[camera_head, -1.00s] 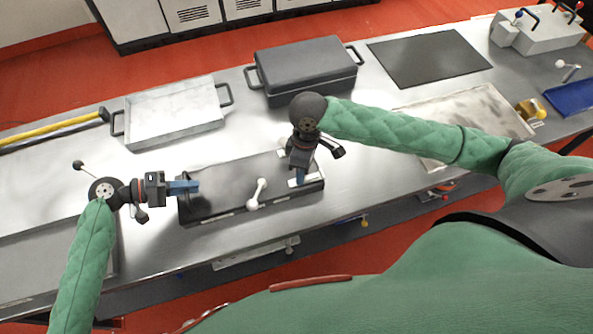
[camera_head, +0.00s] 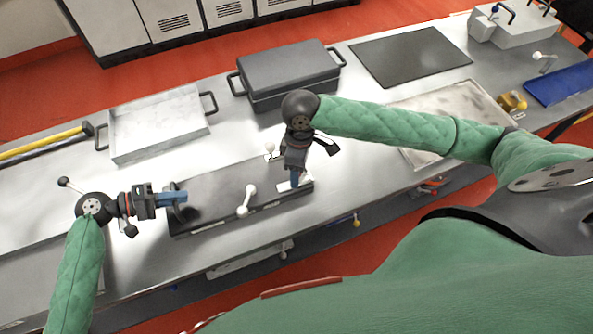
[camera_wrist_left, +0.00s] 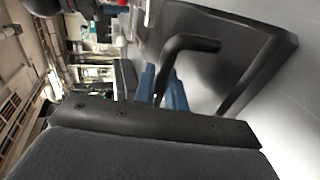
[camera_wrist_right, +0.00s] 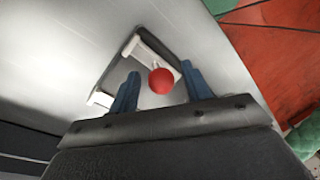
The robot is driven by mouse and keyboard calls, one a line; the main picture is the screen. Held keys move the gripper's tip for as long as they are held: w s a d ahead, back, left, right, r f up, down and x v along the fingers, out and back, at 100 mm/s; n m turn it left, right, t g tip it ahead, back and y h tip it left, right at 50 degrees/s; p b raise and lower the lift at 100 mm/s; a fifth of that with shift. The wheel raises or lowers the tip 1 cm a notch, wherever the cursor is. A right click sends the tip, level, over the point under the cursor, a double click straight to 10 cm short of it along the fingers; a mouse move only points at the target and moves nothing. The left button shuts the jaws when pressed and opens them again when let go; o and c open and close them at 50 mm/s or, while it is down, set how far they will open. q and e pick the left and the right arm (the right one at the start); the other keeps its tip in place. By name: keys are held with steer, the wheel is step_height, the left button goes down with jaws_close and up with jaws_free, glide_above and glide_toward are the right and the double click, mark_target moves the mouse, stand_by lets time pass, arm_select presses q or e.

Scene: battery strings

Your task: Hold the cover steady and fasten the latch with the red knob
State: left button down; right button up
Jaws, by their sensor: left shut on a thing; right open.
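The cover (camera_head: 215,196) is a long dark lid on a box on the steel table, in the lower middle of the head view. My left gripper (camera_head: 180,197) is at its left end. In the left wrist view its blue fingers (camera_wrist_left: 160,82) are shut on the cover's black bar handle (camera_wrist_left: 182,50). My right gripper (camera_head: 295,178) points down at the cover's right end. In the right wrist view its blue fingers (camera_wrist_right: 160,74) are open on either side of the red knob (camera_wrist_right: 161,82), on a white latch piece (camera_wrist_right: 150,52). The knob is hidden in the head view.
A white-knobbed latch (camera_head: 247,201) is on the cover's near side, and a white knob (camera_head: 270,148) shows at the far side. A grey tray (camera_head: 160,145) and a dark lidded case (camera_head: 287,72) stand behind. Bare table lies between them and the cover.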

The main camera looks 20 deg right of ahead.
arm_select(q)
steer(key=shift+s+f, duration=0.1)
steer(key=shift+f, duration=0.45)
arm_select(e)
step_height(320, 180, up, 11)
steer(key=w+d, duration=0.1)
steer(key=shift+w+d, duration=0.2)
steer(key=shift+w, duration=0.05)
steer(key=shift+f, duration=0.1)
arm_select(q)
steer(key=c, duration=1.5)
jaws_free()
steer(key=shift+a, duration=0.1)
steer(key=shift+o, duration=0.7)
steer(key=shift+r, duration=0.2)
arm_select(e)
steer(key=shift+w, duration=0.1)
arm_select(q)
steer(key=shift+w+r, duration=0.1)
steer(key=shift+w, duration=0.1)
steer(key=v, duration=1.2)
